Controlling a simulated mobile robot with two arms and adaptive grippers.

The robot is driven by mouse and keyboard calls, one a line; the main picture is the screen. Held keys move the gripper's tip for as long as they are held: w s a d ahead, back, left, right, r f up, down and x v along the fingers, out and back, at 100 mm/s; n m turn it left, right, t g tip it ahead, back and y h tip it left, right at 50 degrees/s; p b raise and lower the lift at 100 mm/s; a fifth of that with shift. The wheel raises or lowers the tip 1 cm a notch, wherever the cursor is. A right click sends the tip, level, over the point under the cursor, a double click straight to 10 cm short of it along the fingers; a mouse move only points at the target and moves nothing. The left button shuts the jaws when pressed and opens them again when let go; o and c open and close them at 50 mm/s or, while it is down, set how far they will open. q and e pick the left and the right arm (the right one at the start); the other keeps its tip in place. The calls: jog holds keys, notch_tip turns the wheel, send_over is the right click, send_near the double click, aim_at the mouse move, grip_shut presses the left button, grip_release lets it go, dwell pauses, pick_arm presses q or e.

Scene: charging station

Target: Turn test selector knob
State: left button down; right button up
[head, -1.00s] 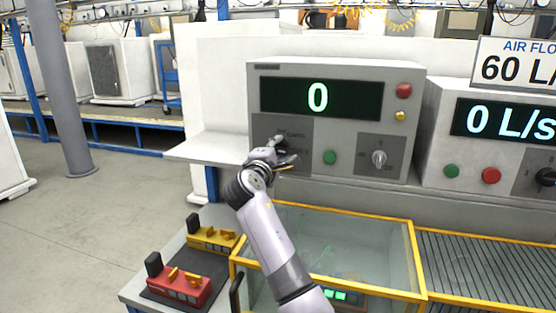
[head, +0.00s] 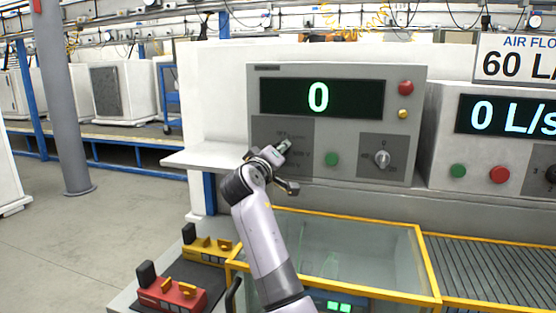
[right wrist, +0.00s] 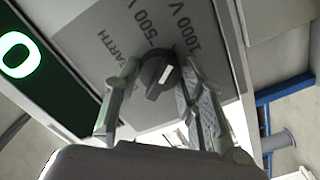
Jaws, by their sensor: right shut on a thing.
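The test selector knob (right wrist: 157,72) is black with a white pointer mark. In the right wrist view it sits on a dark grey plate (right wrist: 110,30) lettered "EARTH", "500 V" and "1000 V". My right gripper (right wrist: 155,80) is shut on the knob, one finger on each side. In the head view my right gripper (head: 283,158) is at the lower left of the grey tester (head: 340,72) and hides the knob and some of its lettering. The tester's green display (head: 318,96) reads 0. My left gripper is not in view.
A green button (head: 331,159) and a silver dial (head: 382,158) are right of the gripper; a red button (head: 405,87) is higher up. A yellow-edged glass tank (head: 340,219) stands below. A second unit (head: 445,150) is close on the right.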

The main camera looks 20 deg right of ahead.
jog(key=shift+f+m, duration=0.1)
jog(key=shift+m, duration=0.5)
jog(key=shift+b, duration=0.3)
jog(key=o, duration=1.1)
jog(key=shift+o, duration=0.2)
jog(key=v, duration=0.7)
jog(key=shift+s+a, duration=0.15)
jog(key=shift+s, duration=0.05)
